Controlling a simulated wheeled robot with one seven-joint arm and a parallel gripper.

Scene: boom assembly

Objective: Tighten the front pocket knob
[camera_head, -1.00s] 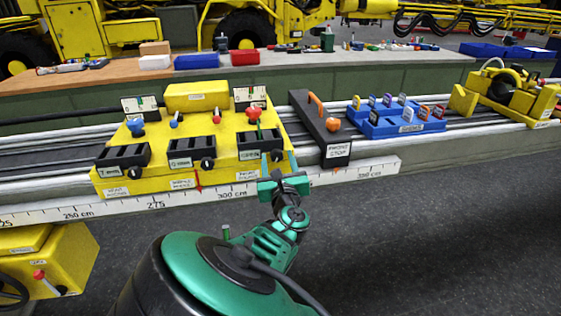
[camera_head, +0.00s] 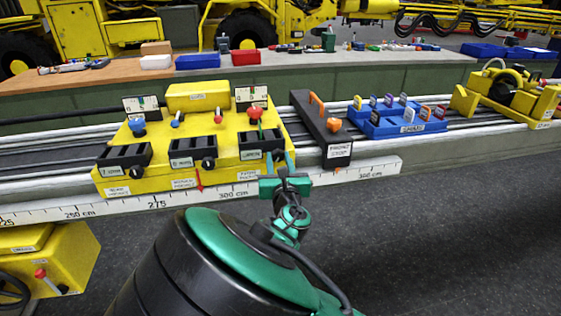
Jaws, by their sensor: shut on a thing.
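The yellow carriage (camera_head: 222,131) sits on the rail and carries three black pockets along its near edge. My gripper (camera_head: 279,162) points away from me at this corner, with a teal finger on each side of the knob. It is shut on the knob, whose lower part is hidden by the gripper. The other two pockets have similar black knobs, the middle one (camera_head: 208,165) and the rear one (camera_head: 138,171).
A black stop block (camera_head: 327,132) with an orange handle stands close to the right of my gripper. A blue tray (camera_head: 398,125) of coloured tags lies farther right. A white scale (camera_head: 205,200) runs along the rail's near side. The floor at right is clear.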

